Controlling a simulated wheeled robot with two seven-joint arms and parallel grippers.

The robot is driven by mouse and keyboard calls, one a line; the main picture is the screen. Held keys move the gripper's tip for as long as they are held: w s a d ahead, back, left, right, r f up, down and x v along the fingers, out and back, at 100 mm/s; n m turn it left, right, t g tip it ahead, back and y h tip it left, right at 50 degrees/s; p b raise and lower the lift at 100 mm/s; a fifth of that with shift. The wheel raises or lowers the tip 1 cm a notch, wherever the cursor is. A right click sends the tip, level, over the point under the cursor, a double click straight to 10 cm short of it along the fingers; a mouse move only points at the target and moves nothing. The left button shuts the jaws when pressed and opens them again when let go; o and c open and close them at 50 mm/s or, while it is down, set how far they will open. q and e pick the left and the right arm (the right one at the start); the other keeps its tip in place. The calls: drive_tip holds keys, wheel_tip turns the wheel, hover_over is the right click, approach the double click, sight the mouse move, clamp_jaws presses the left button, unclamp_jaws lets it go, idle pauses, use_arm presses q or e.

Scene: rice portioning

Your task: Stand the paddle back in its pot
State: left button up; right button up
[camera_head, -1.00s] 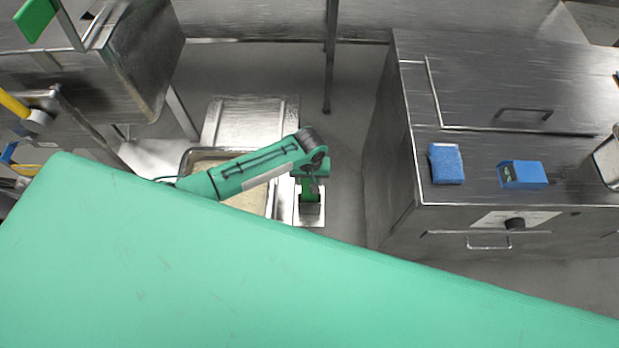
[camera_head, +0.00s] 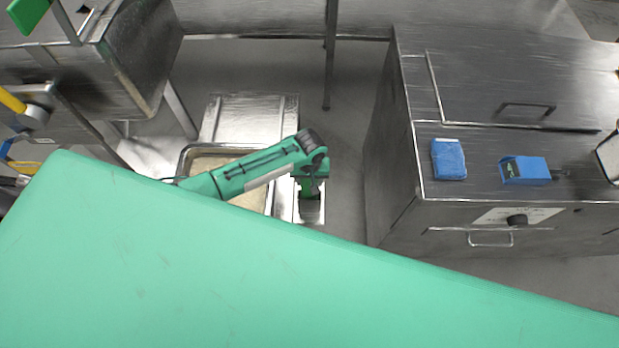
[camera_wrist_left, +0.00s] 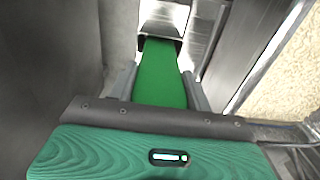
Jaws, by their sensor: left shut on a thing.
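My left gripper (camera_head: 310,190) points down at the front of the metal counter. It is shut on the green paddle, which shows as a flat green strip (camera_wrist_left: 160,75) between the two grey fingers in the left wrist view. The pot (camera_head: 311,216) is a small metal container right below the gripper. My right gripper is not in view.
A steel pan of rice (camera_head: 196,150) lies left of the pot, partly behind my left arm. A steel cabinet (camera_head: 390,190) stands to the right, with a blue sponge (camera_head: 448,159) and a blue device (camera_head: 525,170) on top. Floor between is clear.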

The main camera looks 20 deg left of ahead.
use_arm(q)
drive_tip(key=o, duration=1)
drive_tip(key=shift+o, duration=0.2)
wheel_tip(320, 180, up, 14)
drive_tip(key=shift+f, duration=0.1)
drive_tip(key=shift+s, duration=0.1)
